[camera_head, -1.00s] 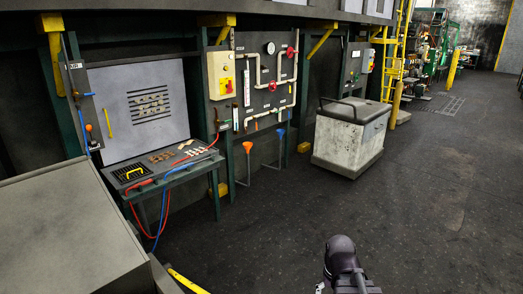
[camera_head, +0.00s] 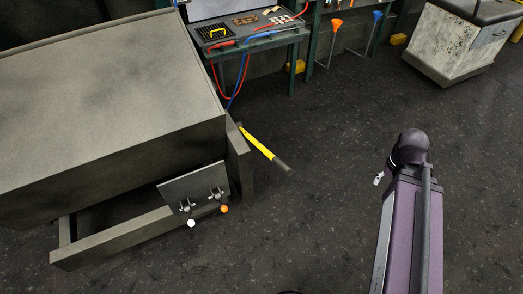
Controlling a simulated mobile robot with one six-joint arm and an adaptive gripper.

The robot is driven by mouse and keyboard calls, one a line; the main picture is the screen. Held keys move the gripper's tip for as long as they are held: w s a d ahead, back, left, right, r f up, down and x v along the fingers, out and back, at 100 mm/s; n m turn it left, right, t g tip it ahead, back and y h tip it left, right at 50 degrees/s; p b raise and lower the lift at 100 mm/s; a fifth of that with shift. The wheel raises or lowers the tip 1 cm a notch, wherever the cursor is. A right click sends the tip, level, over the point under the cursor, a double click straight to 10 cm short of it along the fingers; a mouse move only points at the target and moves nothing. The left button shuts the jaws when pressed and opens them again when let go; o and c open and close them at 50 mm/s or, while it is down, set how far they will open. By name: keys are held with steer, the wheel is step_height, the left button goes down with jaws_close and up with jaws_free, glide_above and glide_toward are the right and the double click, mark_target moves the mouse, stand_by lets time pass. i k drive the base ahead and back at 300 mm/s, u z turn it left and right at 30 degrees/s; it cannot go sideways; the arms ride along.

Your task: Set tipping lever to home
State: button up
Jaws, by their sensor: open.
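A small dark panel (camera_head: 194,189) stands tilted at the front of the large grey box's low frame, in the lower left. It carries two small levers, one with a white knob (camera_head: 191,223) and one with an orange knob (camera_head: 224,209). Both knobs hang at its lower edge. No label is readable, so I cannot tell which is the tipping lever. A small silvery part of my gripper (camera_head: 378,178) shows left of my dark arm joint, at the right. Most of it is hidden behind the arm. It is open, well right of the levers and apart from them.
The large grey box (camera_head: 110,150) fills the left. A yellow bar with a dark end (camera_head: 262,146) juts from its right side. A workbench (camera_head: 245,42) with red and blue hoses stands behind. A grey bin (camera_head: 455,45) stands far right. The floor between is clear.

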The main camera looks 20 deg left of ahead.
mark_target(285, 168)
steer(key=u, duration=1.85)
steer(key=i, duration=0.15)
steer(key=z, duration=0.7)
